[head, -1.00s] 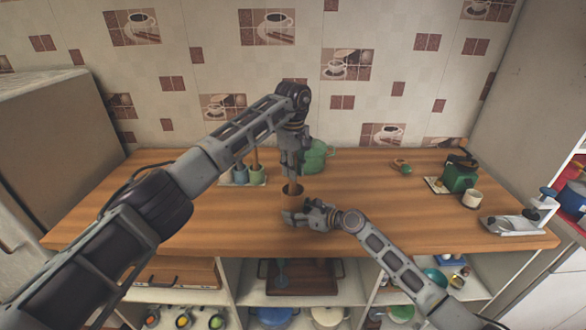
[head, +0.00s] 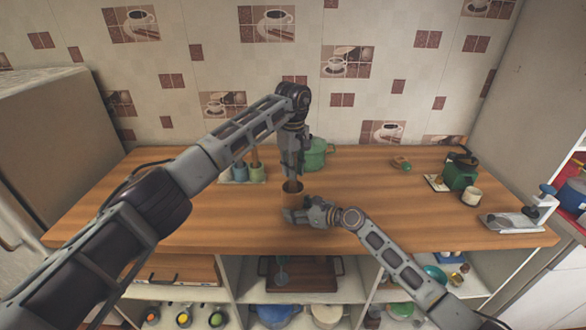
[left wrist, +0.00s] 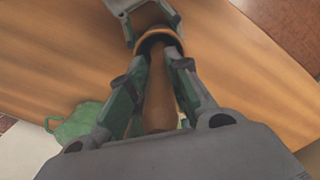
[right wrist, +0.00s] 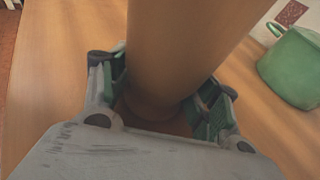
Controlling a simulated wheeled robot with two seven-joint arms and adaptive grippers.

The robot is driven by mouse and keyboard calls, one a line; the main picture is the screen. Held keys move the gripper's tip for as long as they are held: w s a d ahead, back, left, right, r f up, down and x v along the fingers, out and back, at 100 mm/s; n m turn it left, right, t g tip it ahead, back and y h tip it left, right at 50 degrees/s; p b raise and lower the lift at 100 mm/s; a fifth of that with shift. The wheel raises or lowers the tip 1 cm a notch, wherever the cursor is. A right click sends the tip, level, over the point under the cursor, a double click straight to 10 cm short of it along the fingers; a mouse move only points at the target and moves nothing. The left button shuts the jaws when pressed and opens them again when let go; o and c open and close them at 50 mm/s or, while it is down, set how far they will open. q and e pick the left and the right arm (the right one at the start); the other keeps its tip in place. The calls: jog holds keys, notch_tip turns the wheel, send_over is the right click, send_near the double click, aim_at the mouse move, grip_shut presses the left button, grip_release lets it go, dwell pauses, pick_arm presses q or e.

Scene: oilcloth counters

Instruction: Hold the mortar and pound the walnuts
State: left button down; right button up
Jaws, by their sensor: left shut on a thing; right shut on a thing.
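The mortar (head: 291,200) is a brown wooden cup standing upright near the middle of the counter. My right gripper (head: 297,214) is shut on its front side, low down; its wall fills the top of the right wrist view (right wrist: 190,45). My left gripper (head: 293,172) is above the mortar, shut on the brown pestle (left wrist: 160,100). The pestle points down, with its lower end at or inside the mortar's rim (left wrist: 150,37); how deep I cannot tell. No walnuts show; the mortar's inside is mostly hidden.
A green pot (head: 317,153) stands just behind the mortar. Several cups with wooden handles stand on a tray (head: 228,182) to the left. A green grinder (head: 460,176), a cream cup (head: 471,197) and a metal slicer (head: 515,221) are at right. The counter between is clear.

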pick_arm(q)
jog(key=shift+f, duration=1.35)
dwell(0.3)
jog(key=shift+r, duration=1)
jog(key=shift+w+r, duration=0.1)
jog(key=shift+w+d+r, duration=0.2)
jog(key=shift+w+r, duration=0.1)
jog(key=shift+f, duration=1.4)
dwell(0.9)
jog(key=shift+r, duration=0.1)
jog(key=shift+r, duration=0.9)
